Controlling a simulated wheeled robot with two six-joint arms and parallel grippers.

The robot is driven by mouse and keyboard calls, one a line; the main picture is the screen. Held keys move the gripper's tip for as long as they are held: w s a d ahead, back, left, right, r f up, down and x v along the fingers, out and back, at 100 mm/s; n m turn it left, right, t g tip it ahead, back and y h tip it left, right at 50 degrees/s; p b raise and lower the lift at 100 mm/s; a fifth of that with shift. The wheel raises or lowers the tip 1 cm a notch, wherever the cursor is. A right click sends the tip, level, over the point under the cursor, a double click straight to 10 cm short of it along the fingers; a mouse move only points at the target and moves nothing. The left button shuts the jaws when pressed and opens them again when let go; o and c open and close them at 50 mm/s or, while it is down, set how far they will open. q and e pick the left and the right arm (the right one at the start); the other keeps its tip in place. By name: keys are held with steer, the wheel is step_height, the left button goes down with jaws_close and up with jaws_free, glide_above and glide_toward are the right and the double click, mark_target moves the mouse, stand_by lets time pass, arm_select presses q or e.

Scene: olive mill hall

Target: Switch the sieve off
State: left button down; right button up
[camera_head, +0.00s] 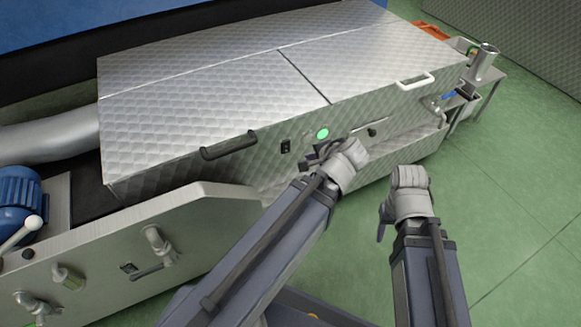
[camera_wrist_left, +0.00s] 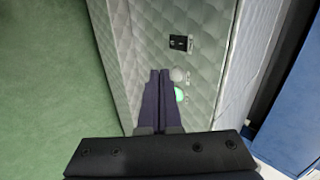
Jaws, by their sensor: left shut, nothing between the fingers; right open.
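A large quilted steel machine (camera_head: 215,110), which I take for the sieve, fills the middle of the head view. Its front carries a lit green round button (camera_head: 322,133) and a black switch (camera_head: 286,147) to the left. The left wrist view shows the green light (camera_wrist_left: 181,95), a pale grey round button (camera_wrist_left: 178,74) and the black switch (camera_wrist_left: 181,43). My left gripper (camera_head: 317,154) is shut and empty, just in front of the panel by the green light; contact cannot be told. My right gripper (camera_head: 384,222) is open and empty, away from the machine.
A black handle (camera_head: 228,146) and a white handle (camera_head: 415,81) stick out from the machine. A lower steel panel with taps (camera_head: 160,245) and a blue motor (camera_head: 18,200) stand at the left. Green floor (camera_head: 510,190) is clear at the right.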

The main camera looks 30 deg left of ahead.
arm_select(q)
steer(key=shift+a+f+b, duration=0.75)
steer(key=shift+f+b, duration=0.35)
steer(key=shift+f, duration=0.3)
steer(key=b, duration=0.7)
glide_toward(287, 151)
steer(key=d+f+x, duration=0.1)
steer(key=x, duration=0.4)
steer(key=shift+w+a+y, duration=0.1)
steer(key=shift+a+y, duration=0.3)
steer(key=shift+a, duration=0.35)
arm_select(e)
step_height(287, 151, down, 11)
steer(key=shift+r, duration=0.15)
arm_select(q)
steer(key=shift+w+a+f+b, duration=0.15)
steer(key=shift+f+b, duration=0.3)
steer(key=shift+b, duration=0.05)
arm_select(e)
steer(key=shift+f, duration=0.45)
arm_select(q)
steer(key=shift+r, duration=0.15)
